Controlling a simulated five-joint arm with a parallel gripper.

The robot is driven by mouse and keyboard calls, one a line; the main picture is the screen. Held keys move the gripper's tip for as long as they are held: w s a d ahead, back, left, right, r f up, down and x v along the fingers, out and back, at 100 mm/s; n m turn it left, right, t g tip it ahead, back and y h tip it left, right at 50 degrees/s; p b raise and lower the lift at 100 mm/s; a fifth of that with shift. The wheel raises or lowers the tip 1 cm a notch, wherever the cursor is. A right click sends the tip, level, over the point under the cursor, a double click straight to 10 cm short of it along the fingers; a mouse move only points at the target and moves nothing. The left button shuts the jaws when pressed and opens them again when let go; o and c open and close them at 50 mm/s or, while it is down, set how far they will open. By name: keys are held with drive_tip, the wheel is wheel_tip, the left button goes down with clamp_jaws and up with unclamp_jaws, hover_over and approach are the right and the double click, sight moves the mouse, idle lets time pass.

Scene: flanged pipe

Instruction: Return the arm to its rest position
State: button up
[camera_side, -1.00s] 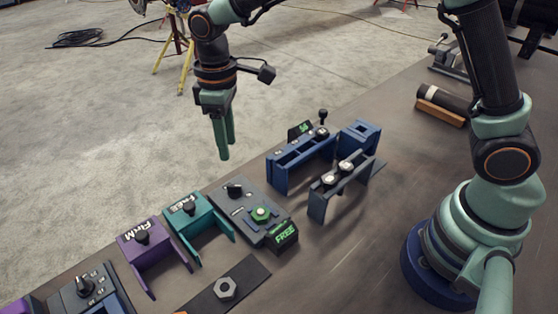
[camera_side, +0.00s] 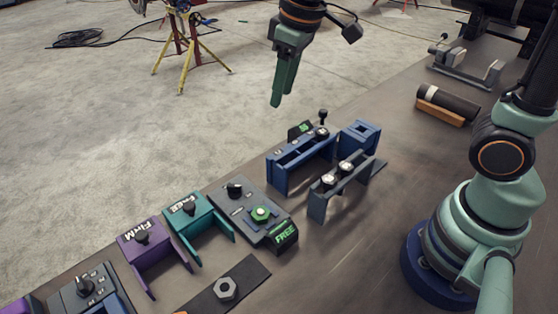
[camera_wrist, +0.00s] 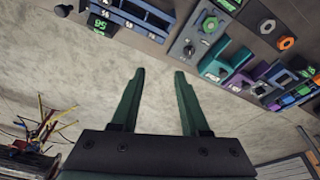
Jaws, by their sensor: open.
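My gripper (camera_side: 280,98) is high above the far edge of the bench in the side view, with its green fingers pointing down and nothing between them. In the wrist view my gripper (camera_wrist: 157,75) shows its two fingers apart and empty, with bare floor between them. My arm reaches out of the top of the side view, so its upper part is hidden.
Below my gripper stand a blue slotted holder (camera_side: 289,163) and a dark bracket (camera_side: 322,207). A grey panel marked FREE (camera_side: 238,211), a teal bracket (camera_side: 201,217), a purple bracket (camera_side: 155,252) and a hex nut (camera_side: 225,289) lie left. A dark cylinder (camera_side: 448,101) rests at right.

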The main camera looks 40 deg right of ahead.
drive_tip(key=s+d+r+m+t, duration=0.1)
drive_tip(key=s+d+m+t, duration=0.2)
drive_tip(key=s+d, duration=0.5)
drive_tip(key=shift+s+d+m+h, duration=0.25)
drive_tip(key=shift+d+m+h, duration=0.1)
drive_tip(key=shift+m, duration=0.25)
drive_tip(key=shift+r, duration=0.15)
idle(0.8)
